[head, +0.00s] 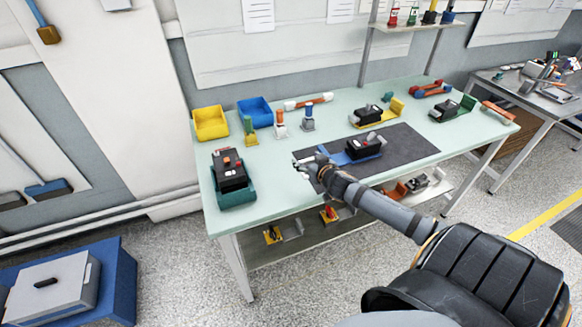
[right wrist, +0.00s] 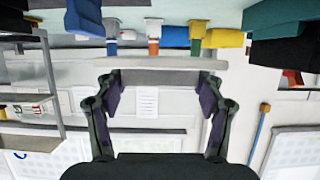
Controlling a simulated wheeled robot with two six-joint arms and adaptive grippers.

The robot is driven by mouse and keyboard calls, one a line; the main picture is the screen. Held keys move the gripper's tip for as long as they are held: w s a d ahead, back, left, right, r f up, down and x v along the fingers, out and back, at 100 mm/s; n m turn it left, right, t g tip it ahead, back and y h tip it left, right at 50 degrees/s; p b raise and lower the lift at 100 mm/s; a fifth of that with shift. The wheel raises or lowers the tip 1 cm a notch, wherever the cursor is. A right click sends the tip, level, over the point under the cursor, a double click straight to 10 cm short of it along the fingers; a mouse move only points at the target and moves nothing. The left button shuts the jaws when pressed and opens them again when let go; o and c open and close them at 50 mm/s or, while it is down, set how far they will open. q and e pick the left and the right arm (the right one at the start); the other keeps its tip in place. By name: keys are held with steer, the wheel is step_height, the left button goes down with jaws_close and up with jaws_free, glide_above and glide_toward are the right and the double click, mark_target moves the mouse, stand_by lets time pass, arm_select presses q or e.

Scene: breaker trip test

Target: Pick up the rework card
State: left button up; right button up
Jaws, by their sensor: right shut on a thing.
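The rework card appears in the head view as a small white piece (head: 303,154) at the near-left corner of the dark mat, mostly hidden by my gripper. I cannot tell whether the card touches the table. My left gripper is not in view.
The dark mat (head: 408,147) carries a blue holder with a black breaker (head: 363,147). A teal holder with a black device (head: 230,172) stands left. Yellow (head: 210,123) and blue (head: 255,112) bins and several coloured stamp-like tools are behind. The table's front-left surface (head: 275,205) is clear.

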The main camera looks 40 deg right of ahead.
steer(key=s+d+r+p, duration=0.2)
steer(key=s+p, duration=0.1)
steer(key=shift+d+r, duration=0.3)
steer(key=shift+d, duration=0.05)
steer(key=shift+s+d+f+b, duration=0.2)
steer(key=shift+s+d+f, duration=0.05)
steer(key=shift+f, duration=0.25)
steer(key=shift+s+d+f+b, duration=0.2)
steer(key=shift+s+f, duration=0.05)
steer(key=shift+f, duration=0.2)
steer(key=shift+s, duration=0.1)
